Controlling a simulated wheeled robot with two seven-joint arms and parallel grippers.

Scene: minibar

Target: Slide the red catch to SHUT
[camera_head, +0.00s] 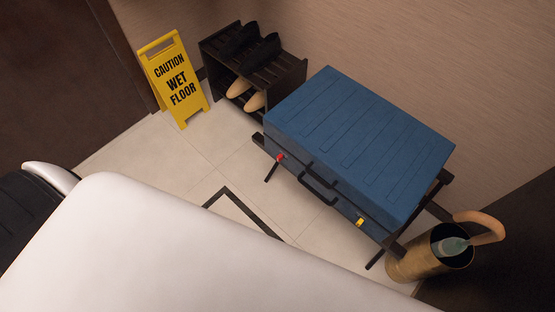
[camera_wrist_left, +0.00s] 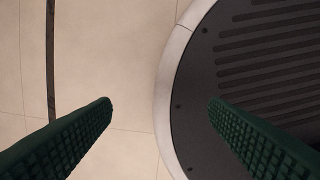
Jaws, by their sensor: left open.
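The red catch (camera_head: 281,157) is on the front side of a blue suitcase (camera_head: 360,140), near its left end. The suitcase lies closed and flat on a dark folding rack (camera_head: 270,172). A yellow catch (camera_head: 360,222) sits on the same side towards the right end, with a black handle (camera_head: 318,182) between the two. The catch's lettering and exact position are too small to read. My left gripper (camera_wrist_left: 158,106) is open and empty in the left wrist view, above the floor and the edge of my base. The red catch is not in that view. My right gripper is not in view.
A yellow wet floor sign (camera_head: 175,80) and a dark shoe rack (camera_head: 253,70) with shoes stand left of the suitcase along the wall. A brass umbrella stand (camera_head: 408,265) is close to its right end. Floor in front of the suitcase (camera_head: 240,178) is clear.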

